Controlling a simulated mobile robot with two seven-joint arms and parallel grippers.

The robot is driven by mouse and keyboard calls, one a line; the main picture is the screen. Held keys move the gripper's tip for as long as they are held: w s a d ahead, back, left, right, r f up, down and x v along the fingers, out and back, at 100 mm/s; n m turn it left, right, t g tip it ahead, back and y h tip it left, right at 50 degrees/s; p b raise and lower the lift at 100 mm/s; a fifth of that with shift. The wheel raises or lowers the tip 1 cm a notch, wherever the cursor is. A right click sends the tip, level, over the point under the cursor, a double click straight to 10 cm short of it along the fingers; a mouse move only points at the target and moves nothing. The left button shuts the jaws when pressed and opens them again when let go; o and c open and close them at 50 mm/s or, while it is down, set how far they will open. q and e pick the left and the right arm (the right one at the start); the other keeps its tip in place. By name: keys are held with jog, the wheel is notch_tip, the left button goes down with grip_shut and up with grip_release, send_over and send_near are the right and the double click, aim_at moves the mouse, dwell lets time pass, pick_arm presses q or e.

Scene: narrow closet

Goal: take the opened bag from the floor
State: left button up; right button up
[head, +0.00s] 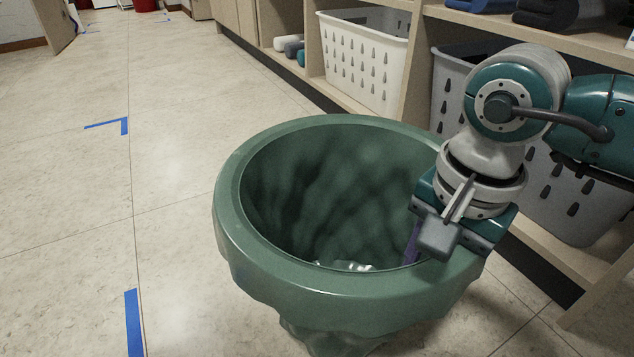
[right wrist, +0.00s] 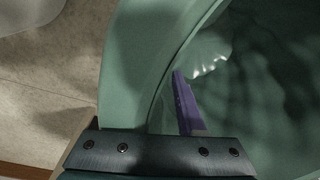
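The opened bag (head: 322,287) is a large green, round-mouthed container with a thick rim, a dark wrinkled inside and a wavy lower edge. Its mouth faces up, in the lower middle of the head view. Something pale and shiny (head: 345,266) shows at its bottom. My right gripper (head: 418,245) points down at the bag's right rim. One purple finger (right wrist: 187,105) is inside the mouth, close to the inner wall. The other finger is hidden, so I cannot tell whether they pinch the rim. The rim (right wrist: 150,60) fills the middle of the right wrist view. My left gripper is not in view.
Wooden shelves stand along the right, with a white basket (head: 362,62) and a grey basket (head: 565,190) behind my right arm. Blue tape marks (head: 133,322) lie on the tiled floor. The floor on the left is clear. A red object (head: 146,5) stands far back.

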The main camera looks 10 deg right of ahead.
jog(key=shift+f, duration=0.15)
grip_shut()
dwell(0.4)
dwell(1.1)
